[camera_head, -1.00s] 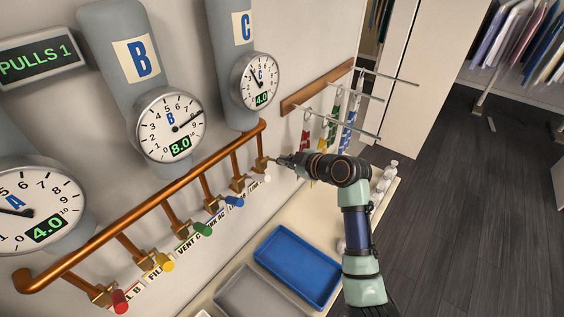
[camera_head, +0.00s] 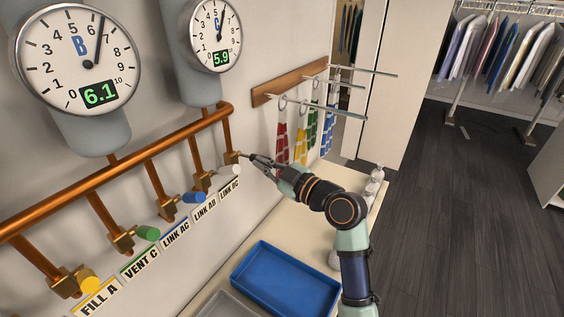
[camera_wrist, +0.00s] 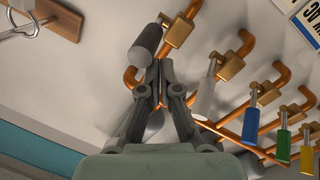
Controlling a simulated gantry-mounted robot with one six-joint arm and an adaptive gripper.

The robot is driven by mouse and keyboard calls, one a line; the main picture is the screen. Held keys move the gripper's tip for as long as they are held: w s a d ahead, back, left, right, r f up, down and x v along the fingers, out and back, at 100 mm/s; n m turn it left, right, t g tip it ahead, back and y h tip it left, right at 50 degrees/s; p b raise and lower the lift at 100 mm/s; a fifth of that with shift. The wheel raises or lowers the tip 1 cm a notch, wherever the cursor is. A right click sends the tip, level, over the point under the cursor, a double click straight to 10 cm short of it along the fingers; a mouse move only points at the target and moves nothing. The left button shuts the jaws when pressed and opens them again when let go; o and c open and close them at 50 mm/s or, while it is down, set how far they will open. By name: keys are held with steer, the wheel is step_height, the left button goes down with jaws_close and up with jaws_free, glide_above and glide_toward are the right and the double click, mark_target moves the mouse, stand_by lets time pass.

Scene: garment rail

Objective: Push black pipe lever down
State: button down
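The black lever (camera_wrist: 146,42) shows in the wrist view as a dark cylinder on a brass valve at the end of the copper pipe row. In the head view its dark end (camera_head: 247,155) is small and partly merges with my gripper's tips. My gripper (camera_head: 256,159) is at this last valve, near the LINK BC label. In the wrist view my gripper's fingers (camera_wrist: 161,68) are together, with their tips right beside the black lever's lower end. The lever is not between them. I cannot tell whether they touch it.
White (camera_head: 229,171), blue (camera_head: 193,197), green (camera_head: 148,233) and yellow (camera_head: 88,284) levers line the copper pipe (camera_head: 110,171). Gauge B (camera_head: 78,56) reads 6.1 and gauge C (camera_head: 214,35) reads 5.9. A blue tray (camera_head: 285,281) lies below. A hook rack (camera_head: 290,80) projects right.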

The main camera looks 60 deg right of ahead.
steer(key=a+r+v, duration=0.1)
steer(key=v, duration=0.9)
steer(key=shift+s+r, duration=0.15)
steer(key=shift+r, duration=0.2)
steer(key=w+a+f+g+y, duration=0.1)
steer(key=w+a+f, duration=0.2)
steer(key=a, duration=0.4)
steer(key=w+a+f+g+y, duration=0.1)
steer(key=w+a+f, duration=0.1)
steer(key=w+a, duration=0.35)
steer(key=w+a+f+y, duration=0.1)
steer(key=w+a+f, duration=0.15)
steer(key=a, duration=0.65)
steer(key=s+a+f+m+g, duration=0.2)
steer(key=s+a+f, duration=0.1)
steer(key=a, duration=0.8)
steer(key=s+a+f+m+g, duration=0.1)
steer(key=s+a+f+m, duration=0.15)
steer(key=a, duration=0.85)
step_height(320, 180, up, 25)
steer(key=d+p, duration=0.1)
steer(key=p, duration=2.4)
steer(key=shift+s+y, duration=0.15)
steer(key=shift+y, duration=0.15)
